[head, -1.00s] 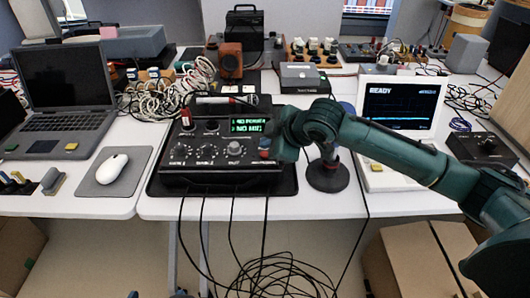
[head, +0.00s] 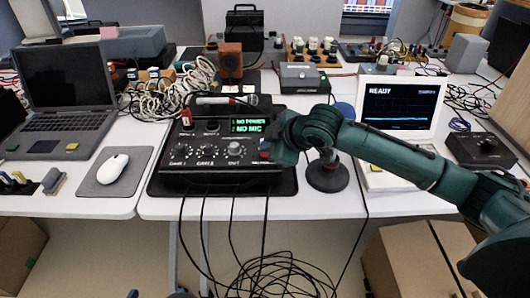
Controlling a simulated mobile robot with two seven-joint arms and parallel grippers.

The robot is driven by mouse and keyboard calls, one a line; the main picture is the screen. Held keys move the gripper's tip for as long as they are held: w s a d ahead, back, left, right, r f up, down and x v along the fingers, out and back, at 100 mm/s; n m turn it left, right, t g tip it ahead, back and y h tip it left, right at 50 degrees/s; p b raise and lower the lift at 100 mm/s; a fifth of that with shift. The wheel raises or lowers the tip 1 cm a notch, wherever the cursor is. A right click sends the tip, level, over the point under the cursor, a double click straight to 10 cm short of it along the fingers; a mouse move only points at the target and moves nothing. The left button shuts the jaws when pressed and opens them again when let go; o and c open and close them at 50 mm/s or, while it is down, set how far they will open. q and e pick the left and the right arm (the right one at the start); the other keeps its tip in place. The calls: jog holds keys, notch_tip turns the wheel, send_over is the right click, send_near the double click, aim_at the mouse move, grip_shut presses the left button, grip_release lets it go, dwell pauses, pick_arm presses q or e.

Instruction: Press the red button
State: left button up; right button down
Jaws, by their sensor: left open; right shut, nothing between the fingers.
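The black control box (head: 222,184) stands on a dark mat on the table, with knobs and a green-lit display (head: 249,126) reading "NO POWER" and "NO MIC". A small red button (head: 264,146) shows at the right of its panel, partly hidden by my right gripper (head: 272,153). My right gripper is shut and empty, its tip right beside the button; I cannot tell whether they touch. A red-and-white switch (head: 186,118) stands at the box's upper left. Only dark tips of what looks like my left gripper (head: 156,294) show at the bottom edge, apart.
A microphone (head: 227,100) lies behind the box. A laptop (head: 65,105) and a mouse (head: 113,168) are at the left. A dark round stand (head: 327,176) and a "READY" monitor (head: 399,106) are at the right. Cables hang below the table's front edge.

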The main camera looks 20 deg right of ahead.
jog(key=shift+f, duration=0.55)
dwell(0.4)
jog(key=shift+r, duration=0.1)
jog(key=shift+r+p, duration=0.95)
jog(key=shift+p, duration=0.45)
jog(key=shift+f, duration=0.1)
